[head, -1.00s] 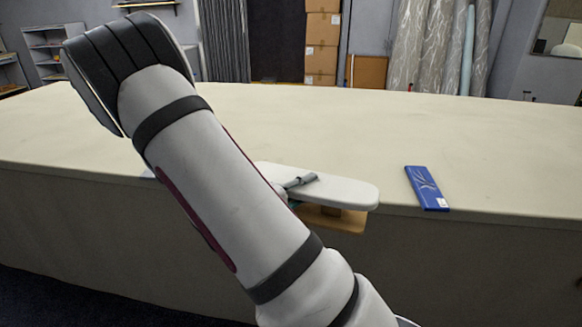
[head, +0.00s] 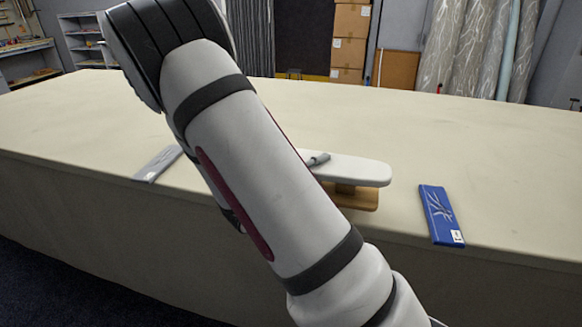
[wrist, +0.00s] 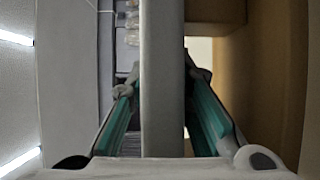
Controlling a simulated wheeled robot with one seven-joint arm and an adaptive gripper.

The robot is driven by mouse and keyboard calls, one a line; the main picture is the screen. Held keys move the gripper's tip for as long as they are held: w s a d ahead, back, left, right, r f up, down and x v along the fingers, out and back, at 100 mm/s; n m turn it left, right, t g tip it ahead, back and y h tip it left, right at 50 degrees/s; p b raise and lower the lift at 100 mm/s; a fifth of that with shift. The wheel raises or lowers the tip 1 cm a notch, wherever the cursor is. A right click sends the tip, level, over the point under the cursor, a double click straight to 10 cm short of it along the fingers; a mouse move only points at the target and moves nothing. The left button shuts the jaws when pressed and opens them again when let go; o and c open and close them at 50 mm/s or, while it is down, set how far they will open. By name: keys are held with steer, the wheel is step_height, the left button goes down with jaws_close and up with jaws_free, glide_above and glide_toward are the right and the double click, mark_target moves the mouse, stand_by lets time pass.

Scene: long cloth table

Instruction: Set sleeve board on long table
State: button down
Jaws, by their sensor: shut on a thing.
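The sleeve board has a white padded top (head: 352,169) and a light wooden base (head: 352,197). In the head view it sits level over the front part of the long table (head: 470,150), just inside its front edge. Whether the base touches the cloth cannot be told. My arm hides the board's left part. One grey finger of my gripper (head: 317,159) shows over the board top. In the wrist view my gripper (wrist: 160,92) has its teal-lined fingers on either side of the pale board (wrist: 162,60), shut on it. The brown wooden part (wrist: 268,80) fills the right side there.
A blue flat package (head: 440,213) lies near the front edge, right of the board. A grey flat item (head: 158,163) lies near the edge on the left, partly behind my arm. The tabletop behind the board is clear.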

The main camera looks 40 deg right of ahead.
steer(key=w+f, duration=0.1)
steer(key=w, duration=0.4)
steer(key=w+f, duration=0.2)
steer(key=w, duration=0.2)
steer(key=w+f+b, duration=0.1)
steer(key=w, duration=0.4)
steer(key=shift+w+a+f, duration=0.3)
steer(key=shift+w+f, duration=0.05)
steer(key=c, duration=1.4)
jaws_free()
steer(key=shift+f, duration=0.1)
steer(key=shift+c, duration=0.2)
steer(key=shift+a, duration=0.1)
